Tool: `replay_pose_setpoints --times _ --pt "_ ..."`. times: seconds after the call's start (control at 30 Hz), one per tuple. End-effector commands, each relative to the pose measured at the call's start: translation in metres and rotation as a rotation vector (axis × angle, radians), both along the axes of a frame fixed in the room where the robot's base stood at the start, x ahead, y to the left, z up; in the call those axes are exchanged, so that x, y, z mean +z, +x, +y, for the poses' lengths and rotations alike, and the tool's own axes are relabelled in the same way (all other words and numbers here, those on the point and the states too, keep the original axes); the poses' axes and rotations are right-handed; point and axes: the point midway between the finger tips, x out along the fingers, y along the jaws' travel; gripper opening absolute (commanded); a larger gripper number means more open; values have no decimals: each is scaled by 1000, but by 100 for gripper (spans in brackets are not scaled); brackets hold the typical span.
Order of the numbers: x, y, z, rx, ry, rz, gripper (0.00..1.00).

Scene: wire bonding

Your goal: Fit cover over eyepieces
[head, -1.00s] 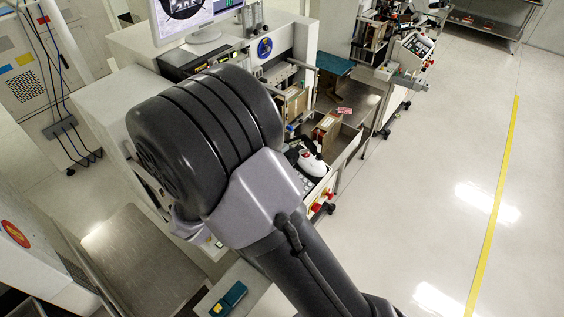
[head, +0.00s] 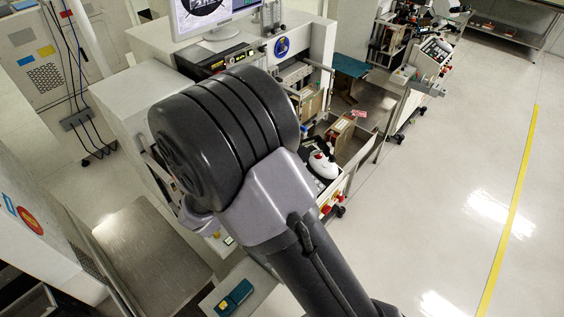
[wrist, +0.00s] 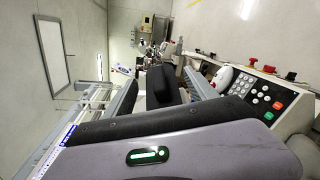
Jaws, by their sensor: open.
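My gripper (wrist: 160,80) shows in the wrist view as a grey body with a green light and two grey fingers standing apart. A dark block (wrist: 163,88) shows between the fingers; I cannot tell what it is or whether it touches them. In the head view my arm's large joint fills the middle and hides the gripper. I cannot make out the cover or the eyepieces in either view.
A machine with a monitor (head: 208,14) stands behind my arm. A white rounded device (head: 322,165) sits on its right side. A steel table (head: 150,245) is at lower left. A keypad panel (wrist: 262,92) is at right in the wrist view. The right floor (head: 460,170) is clear.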

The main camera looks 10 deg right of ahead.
Motion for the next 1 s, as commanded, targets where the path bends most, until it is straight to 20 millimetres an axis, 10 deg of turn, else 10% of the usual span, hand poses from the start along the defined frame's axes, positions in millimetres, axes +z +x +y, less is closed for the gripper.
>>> replay_pose_setpoints --times 0.6,1.0 --pt "24 -81 132 4 1 -2 66" --pt "26 -90 144 0 0 0 66"
